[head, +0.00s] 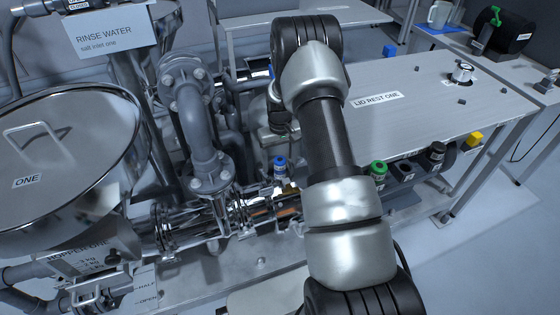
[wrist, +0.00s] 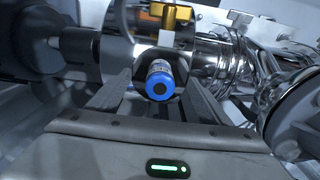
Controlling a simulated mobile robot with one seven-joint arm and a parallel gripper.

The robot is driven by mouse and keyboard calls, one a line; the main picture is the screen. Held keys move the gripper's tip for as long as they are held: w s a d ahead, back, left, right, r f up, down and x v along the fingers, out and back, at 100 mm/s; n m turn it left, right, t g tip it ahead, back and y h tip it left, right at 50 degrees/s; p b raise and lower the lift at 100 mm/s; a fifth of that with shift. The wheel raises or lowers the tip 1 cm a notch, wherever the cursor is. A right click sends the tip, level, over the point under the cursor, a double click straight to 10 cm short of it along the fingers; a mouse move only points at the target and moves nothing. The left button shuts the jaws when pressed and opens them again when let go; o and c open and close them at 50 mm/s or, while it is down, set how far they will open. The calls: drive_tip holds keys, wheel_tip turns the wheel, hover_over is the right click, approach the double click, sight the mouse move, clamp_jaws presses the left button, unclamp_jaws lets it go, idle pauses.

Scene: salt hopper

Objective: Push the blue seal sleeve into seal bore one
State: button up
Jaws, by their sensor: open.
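The blue seal sleeve (head: 280,163) stands out above the shiny pipework in the middle of the head view. In the wrist view the sleeve (wrist: 159,82) shows its blue end with a dark centre, and a pale, marked body behind it. My gripper (wrist: 158,90) is open, with one finger on each side of the sleeve. I cannot tell whether either finger touches it. A shiny metal housing (wrist: 120,45) lies behind the sleeve. The opening of seal bore one is not clearly visible. My arm hides part of the area to the right in the head view.
The round hopper lid (head: 62,155) and grey flanged pipe (head: 197,125) stand left of the sleeve. The lid rest table (head: 430,105) is mostly clear. In the wrist view, shiny pipework (wrist: 215,60) stands close at right.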

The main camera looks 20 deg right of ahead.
sight(280, 159)
drive_tip(key=shift+r+p, duration=1.55)
drive_tip(key=shift+r, duration=1.4)
wheel_tip(280, 159, up, 18)
drive_tip(key=p, duration=0.3)
drive_tip(key=shift+f, duration=0.25)
